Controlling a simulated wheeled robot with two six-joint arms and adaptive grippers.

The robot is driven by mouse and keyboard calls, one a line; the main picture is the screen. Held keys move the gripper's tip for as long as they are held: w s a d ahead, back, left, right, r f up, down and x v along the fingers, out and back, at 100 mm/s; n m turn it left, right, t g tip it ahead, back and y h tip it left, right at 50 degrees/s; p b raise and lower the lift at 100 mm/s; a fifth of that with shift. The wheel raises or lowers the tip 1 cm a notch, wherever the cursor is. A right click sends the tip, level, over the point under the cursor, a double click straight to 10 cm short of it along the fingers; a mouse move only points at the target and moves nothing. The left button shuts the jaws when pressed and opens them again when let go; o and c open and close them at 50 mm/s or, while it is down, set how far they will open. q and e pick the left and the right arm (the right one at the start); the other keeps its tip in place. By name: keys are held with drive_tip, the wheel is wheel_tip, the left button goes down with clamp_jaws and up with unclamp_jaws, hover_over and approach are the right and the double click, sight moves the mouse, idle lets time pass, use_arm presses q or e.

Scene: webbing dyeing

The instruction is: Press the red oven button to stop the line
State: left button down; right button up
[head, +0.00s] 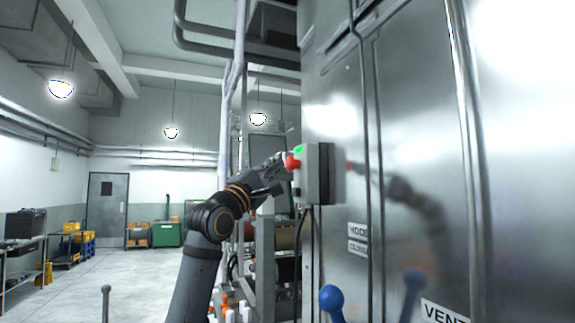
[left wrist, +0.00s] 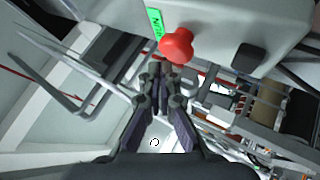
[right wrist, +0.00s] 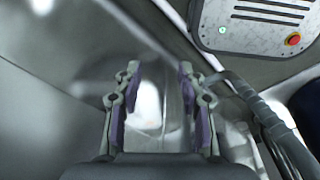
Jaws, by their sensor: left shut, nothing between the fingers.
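The red button (head: 292,163) is a knob on the left face of a grey control box (head: 326,175), fixed to the steel oven wall. My left gripper (head: 279,161) is at the button, with its fingers pointing toward it. In the left wrist view the red button (left wrist: 177,46) stands just beyond the shut, empty fingertips (left wrist: 160,78), slightly right of them. Whether they touch it I cannot tell. A green label (left wrist: 155,22) is beside the button. My right gripper (right wrist: 158,72) is open and empty, in front of a blurred shiny surface.
The oven's steel wall (head: 420,130) fills the right side and mirrors my arm. A blue ball-topped lever (head: 331,298) stands below the box. A metal frame with rollers (head: 285,235) is behind my left arm. Open floor (head: 130,290) lies to the left.

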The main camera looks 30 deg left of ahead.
use_arm(q)
drive_tip(key=shift+w+d, duration=0.2)
drive_tip(key=shift+w, duration=0.05)
drive_tip(key=shift+w+d+p, duration=0.35)
drive_tip(key=shift+w, duration=0.05)
idle(0.8)
drive_tip(key=shift+s+a, duration=0.1)
idle(0.4)
drive_tip(key=shift+s+a+b, duration=0.55)
drive_tip(key=shift+s+b, duration=0.1)
drive_tip(key=s+a+b, duration=0.3)
drive_tip(key=shift+s+a, duration=0.1)
drive_tip(key=shift+s, duration=0.3)
